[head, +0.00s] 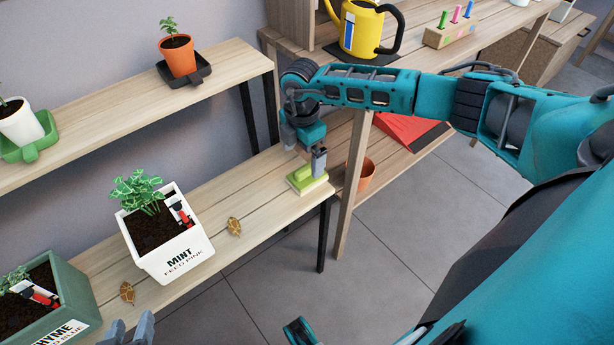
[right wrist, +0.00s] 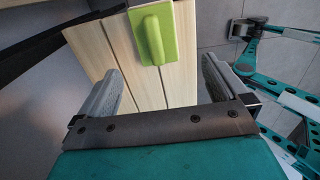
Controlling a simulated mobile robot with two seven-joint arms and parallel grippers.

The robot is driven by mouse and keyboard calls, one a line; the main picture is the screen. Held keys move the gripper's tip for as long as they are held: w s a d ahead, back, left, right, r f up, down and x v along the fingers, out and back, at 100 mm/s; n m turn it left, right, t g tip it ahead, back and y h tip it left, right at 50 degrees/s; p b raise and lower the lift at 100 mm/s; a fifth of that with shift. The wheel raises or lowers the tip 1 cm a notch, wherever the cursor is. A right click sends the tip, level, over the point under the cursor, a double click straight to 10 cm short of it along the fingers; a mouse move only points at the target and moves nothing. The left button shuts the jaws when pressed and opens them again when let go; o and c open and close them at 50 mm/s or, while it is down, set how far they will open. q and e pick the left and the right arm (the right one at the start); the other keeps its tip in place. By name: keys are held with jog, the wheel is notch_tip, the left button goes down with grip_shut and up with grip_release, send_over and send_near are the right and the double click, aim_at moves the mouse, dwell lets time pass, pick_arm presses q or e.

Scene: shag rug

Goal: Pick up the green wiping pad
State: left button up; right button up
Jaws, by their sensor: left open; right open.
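The green wiping pad (head: 303,182) lies at the right end of the lower wooden shelf, with a raised handle on top. My right gripper (head: 319,160) is open just above it, fingers pointing down. In the right wrist view the pad (right wrist: 157,34) shows beyond the open fingers, near the top middle, and nothing is between them. My left gripper (head: 128,333) is open and empty at the bottom edge of the head view, near the front of the shelf.
A white mint planter (head: 172,252) and a green thyme planter (head: 77,300) stand on the lower shelf (head: 260,190). Dry leaves (head: 233,227) lie near the mint planter. An orange pot (head: 366,174) and a red object (head: 405,130) are right of the shelf end.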

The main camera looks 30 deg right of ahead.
aim_at(301, 171)
jog(key=f+b, duration=0.1)
jog(key=f, duration=0.2)
jog(key=f+b, duration=0.1)
jog(key=f, duration=0.3)
jog(key=shift+w+a+f, duration=0.1)
jog(key=shift+w+a, duration=0.05)
jog(key=shift+w, duration=0.05)
jog(key=shift+c, duration=0.5)
jog(key=c, duration=1)
